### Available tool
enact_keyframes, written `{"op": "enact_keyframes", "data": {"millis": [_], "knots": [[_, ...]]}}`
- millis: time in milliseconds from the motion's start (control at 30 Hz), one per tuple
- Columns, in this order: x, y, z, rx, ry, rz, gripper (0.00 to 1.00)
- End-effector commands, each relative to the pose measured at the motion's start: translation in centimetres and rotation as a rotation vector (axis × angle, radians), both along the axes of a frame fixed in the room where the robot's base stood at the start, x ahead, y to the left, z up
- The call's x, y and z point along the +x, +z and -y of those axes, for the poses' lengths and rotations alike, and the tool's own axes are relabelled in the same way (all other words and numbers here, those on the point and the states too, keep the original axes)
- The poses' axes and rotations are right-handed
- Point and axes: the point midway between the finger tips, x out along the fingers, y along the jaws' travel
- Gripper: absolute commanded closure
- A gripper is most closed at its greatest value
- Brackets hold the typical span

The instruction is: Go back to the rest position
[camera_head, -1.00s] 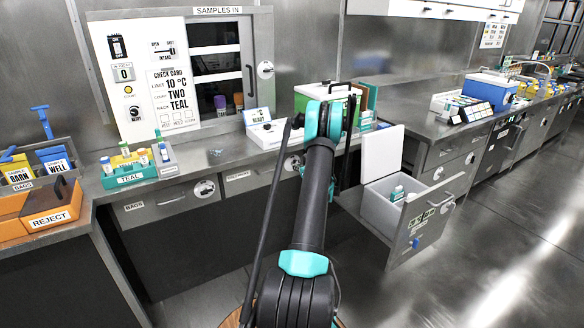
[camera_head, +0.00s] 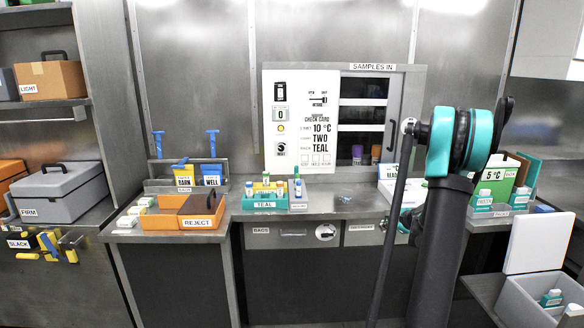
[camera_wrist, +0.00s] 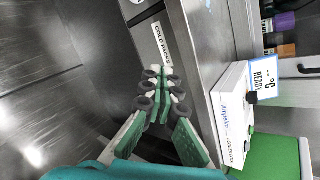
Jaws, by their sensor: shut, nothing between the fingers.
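My gripper (camera_wrist: 162,85) shows in the wrist view with its green-padded fingers together at the tips and nothing between them. It hangs in the air in front of the counter edge, near a drawer front labelled COLD PACKS (camera_wrist: 160,45).
The steel counter (camera_head: 345,207) holds a teal rack (camera_head: 265,203), an orange REJECT tray (camera_head: 165,223) and a green box (camera_head: 497,180). A white reader box (camera_wrist: 231,112) is right of my gripper in the wrist view.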

Motion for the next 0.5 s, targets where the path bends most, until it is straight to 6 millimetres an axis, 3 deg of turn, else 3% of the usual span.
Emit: {"op": "enact_keyframes", "data": {"millis": [33, 200, 500], "knots": [[-1.4, 0.8, -2.2, -0.065, 0.062, -0.01, 1.0], [-6.5, 2.3, -7.9, -0.305, 0.291, -0.041, 1.0], [-17.6, 3.2, -15.4, -0.705, 0.716, -0.078, 1.0]]}}
